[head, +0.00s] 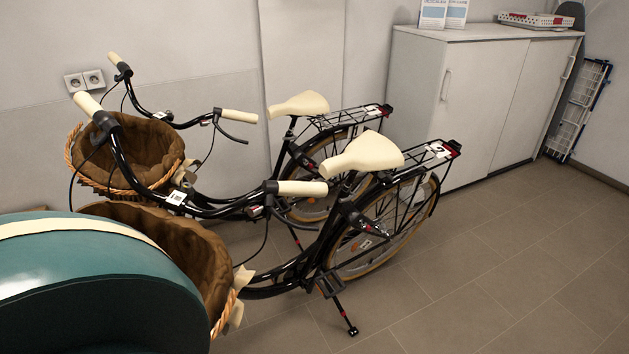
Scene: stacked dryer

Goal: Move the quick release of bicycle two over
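Bicycle two (290,268) is the nearer of two black bicycles and stands upright on its kickstand (346,318). A tag that looks like a "2" (437,150) is on its rear rack. It has a cream saddle (365,153), cream grips and a brown-lined wicker basket (205,250). A small dark part with a bit of red (362,224) sits below the saddle near the seat tube. I cannot tell whether this is the quick release or which way any lever points. Neither of my grippers is in view.
A second black bicycle (325,128) stands close behind, its handlebar near bicycle two's. A large teal rounded object (85,285) with a cream stripe blocks the lower left. A white cabinet (465,100) stands at the back right. The tiled floor (510,265) at right is clear.

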